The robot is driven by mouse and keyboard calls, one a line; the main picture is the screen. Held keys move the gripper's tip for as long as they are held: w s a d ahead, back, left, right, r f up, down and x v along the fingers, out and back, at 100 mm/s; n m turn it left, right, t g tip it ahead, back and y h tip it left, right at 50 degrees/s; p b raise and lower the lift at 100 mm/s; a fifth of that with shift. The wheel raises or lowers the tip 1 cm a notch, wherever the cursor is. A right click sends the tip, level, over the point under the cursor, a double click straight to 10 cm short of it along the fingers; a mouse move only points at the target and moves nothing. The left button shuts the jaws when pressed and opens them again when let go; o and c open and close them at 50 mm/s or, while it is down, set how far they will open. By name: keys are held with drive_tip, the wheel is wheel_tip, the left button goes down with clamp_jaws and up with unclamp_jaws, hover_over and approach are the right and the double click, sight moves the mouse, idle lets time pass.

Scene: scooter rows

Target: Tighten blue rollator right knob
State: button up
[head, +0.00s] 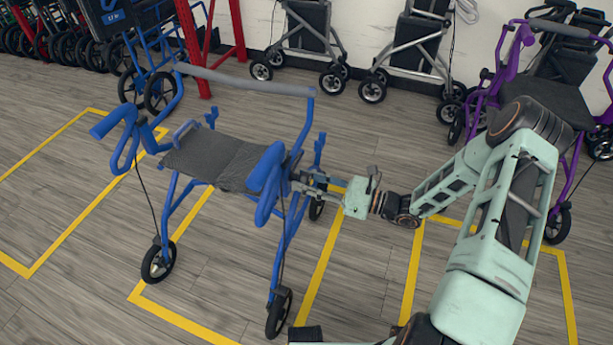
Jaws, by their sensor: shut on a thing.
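The blue rollator (285,222) stands upright on the floor left of centre, with a dark grey seat (215,158) and a grey backrest bar (245,82). My gripper (298,182) reaches in from the right at the rollator's right-hand frame side, just below the blue handle (268,175). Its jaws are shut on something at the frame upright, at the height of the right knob. The knob itself is too small and too covered by the fingers to make out.
A purple rollator (548,90) stands at the right, behind my arm. Silver rollators (412,45) line the back wall. A red post frame (190,50) and another blue rollator (150,60) stand at the back left. Yellow floor lines (320,262) mark bays; the front-left floor is clear.

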drive_tip(key=m+p, duration=0.2)
drive_tip(key=m, duration=0.3)
drive_tip(key=shift+m, duration=0.3)
drive_tip(key=m+p, duration=0.1)
drive_tip(key=m, duration=0.5)
drive_tip(key=shift+p, duration=0.4)
drive_tip(key=m, duration=0.5)
drive_tip(key=shift+m+p, duration=0.4)
drive_tip(key=m, duration=0.6)
drive_tip(key=shift+f+p, duration=0.1)
drive_tip(key=shift+p, duration=0.2)
drive_tip(key=o, duration=1.2)
drive_tip(key=shift+c, duration=0.2)
drive_tip(key=shift+d, duration=0.1)
